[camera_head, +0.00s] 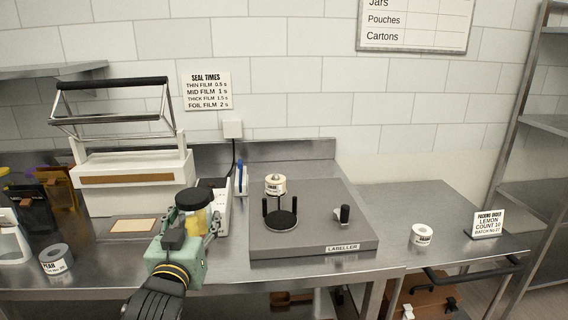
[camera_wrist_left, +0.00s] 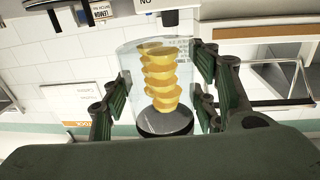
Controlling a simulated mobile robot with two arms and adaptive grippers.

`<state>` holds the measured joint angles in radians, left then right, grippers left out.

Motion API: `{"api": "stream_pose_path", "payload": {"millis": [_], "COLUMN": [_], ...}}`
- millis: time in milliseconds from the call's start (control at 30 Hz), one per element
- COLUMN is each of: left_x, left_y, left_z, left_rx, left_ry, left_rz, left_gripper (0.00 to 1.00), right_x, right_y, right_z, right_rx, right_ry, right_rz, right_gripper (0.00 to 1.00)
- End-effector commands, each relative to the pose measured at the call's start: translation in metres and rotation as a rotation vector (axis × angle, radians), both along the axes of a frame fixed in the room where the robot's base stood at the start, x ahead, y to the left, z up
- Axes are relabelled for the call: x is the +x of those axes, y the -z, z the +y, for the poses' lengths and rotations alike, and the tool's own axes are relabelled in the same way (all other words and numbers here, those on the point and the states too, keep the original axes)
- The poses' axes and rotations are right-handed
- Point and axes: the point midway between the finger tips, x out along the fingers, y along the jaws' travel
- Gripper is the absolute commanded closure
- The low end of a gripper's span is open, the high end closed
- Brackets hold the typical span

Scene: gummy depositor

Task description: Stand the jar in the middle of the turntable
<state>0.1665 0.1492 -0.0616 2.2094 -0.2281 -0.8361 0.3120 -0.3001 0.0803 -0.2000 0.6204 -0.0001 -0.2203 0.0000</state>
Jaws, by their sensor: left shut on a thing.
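The jar (camera_head: 194,220) is clear, with yellow pieces inside and a dark lid on top. My left gripper (camera_head: 190,228) is shut on its sides and holds it roughly upright, left of the labeller. In the left wrist view the jar (camera_wrist_left: 160,80) sits between the green finger pads (camera_wrist_left: 158,92), with its dark lid low in the picture. The turntable (camera_head: 281,221) is a black disc on the front of the grey labeller (camera_head: 320,220), with small black posts behind it. It is empty, and the jar is apart from it. My right gripper is not in view.
A label roll (camera_head: 275,184) stands behind the turntable and a black knob (camera_head: 344,214) to its right. A white sealer (camera_head: 130,175) stands at left. An order card (camera_head: 488,224) stands far right.

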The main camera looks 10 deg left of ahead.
Motion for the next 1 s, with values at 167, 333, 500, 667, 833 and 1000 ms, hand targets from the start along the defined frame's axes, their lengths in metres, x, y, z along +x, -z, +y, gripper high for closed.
{"api": "stream_pose_path", "payload": {"millis": [167,333,500,667,833,1000], "left_x": [-0.023,-0.064,-0.107,-0.135,-0.148,-0.149], "left_y": [0.028,0.06,0.08,0.088,0.09,0.09], "left_z": [-0.016,-0.039,-0.058,-0.069,-0.073,-0.074], "left_rx": [0.004,0.005,0.001,-0.003,-0.002,-0.002], "left_ry": [0.029,0.07,0.105,0.124,0.133,0.134], "left_rz": [0.01,0.012,0.009,0.005,0.001,-0.001], "left_gripper": [0.93,0.93,0.93,0.93,0.93,0.93], "right_x": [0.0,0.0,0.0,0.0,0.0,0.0], "right_y": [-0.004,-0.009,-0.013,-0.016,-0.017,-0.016], "right_z": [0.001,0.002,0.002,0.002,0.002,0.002], "right_rx": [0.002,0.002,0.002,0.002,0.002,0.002], "right_ry": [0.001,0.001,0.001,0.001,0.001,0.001], "right_rz": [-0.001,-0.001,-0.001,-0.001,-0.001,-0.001], "right_gripper": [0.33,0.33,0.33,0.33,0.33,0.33]}}
